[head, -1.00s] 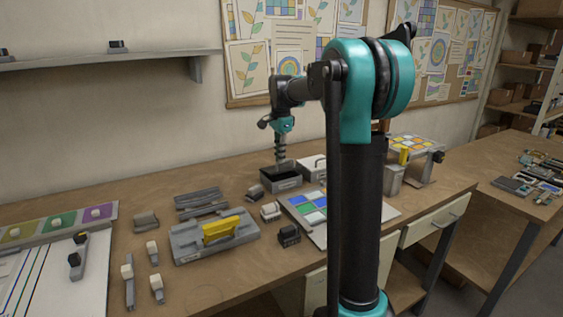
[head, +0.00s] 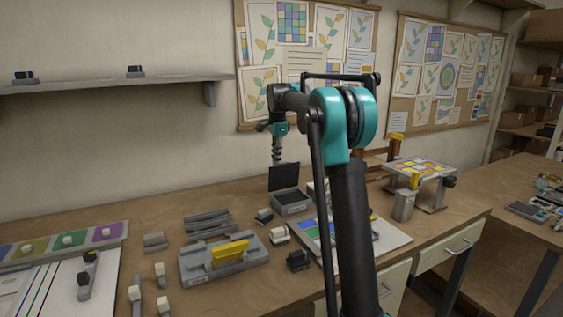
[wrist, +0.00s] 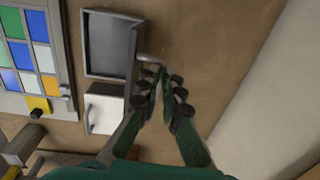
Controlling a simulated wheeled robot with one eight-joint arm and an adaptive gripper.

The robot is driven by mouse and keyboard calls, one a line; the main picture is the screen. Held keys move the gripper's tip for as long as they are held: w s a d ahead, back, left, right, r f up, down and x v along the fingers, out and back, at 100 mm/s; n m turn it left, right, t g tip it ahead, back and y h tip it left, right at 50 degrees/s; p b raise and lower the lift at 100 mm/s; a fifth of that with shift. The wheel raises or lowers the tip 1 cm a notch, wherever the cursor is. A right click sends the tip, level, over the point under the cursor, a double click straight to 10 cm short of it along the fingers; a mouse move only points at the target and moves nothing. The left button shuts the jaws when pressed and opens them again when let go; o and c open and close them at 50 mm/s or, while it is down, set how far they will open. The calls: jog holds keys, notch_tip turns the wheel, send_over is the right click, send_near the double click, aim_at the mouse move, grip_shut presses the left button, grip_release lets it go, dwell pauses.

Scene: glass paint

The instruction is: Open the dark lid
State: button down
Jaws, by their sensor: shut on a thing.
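The dark lid (head: 284,177) stands roughly upright at the back of a small grey box (head: 292,209), and the box is open. In the wrist view the lid appears nearly edge-on (wrist: 132,55), beside the open box's dark interior (wrist: 106,45). A bent metal handle (wrist: 149,58) sticks out from the lid. My gripper (wrist: 163,72) is closed around the handle's end, with both fingers close together. In the head view my gripper (head: 277,158) is just above and behind the lid, its fingertips partly hidden by it.
A white box with a handle (wrist: 103,114) stands beside the open box. A panel of coloured tiles (wrist: 35,55) lies close by. A grey fixture with a yellow handle (head: 228,251) and several small blocks occupy the bench's front. The wall is behind the bench.

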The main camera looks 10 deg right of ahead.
jog(key=shift+w+a+f, duration=0.3)
jog(key=shift+w+f, duration=0.25)
jog(key=shift+w, duration=0.15)
jog(key=shift+w+a+f, duration=0.3)
jog(key=shift+w+f, duration=0.25)
jog(key=shift+w, duration=0.15)
jog(key=shift+w+a+f, duration=0.3)
jog(key=shift+w+f, duration=0.25)
jog(key=shift+w, duration=0.15)
jog(key=shift+w+a+f, duration=0.1)
jog(key=shift+w+a, duration=0.05)
jog(key=shift+w, duration=0.1)
jog(key=c, duration=1.6)
grip_release()
jog(key=shift+w, duration=0.1)
jog(key=shift+c, duration=0.2)
notch_tip(320, 180, up, 13)
jog(key=s, duration=0.1)
jog(key=shift+d, duration=0.45)
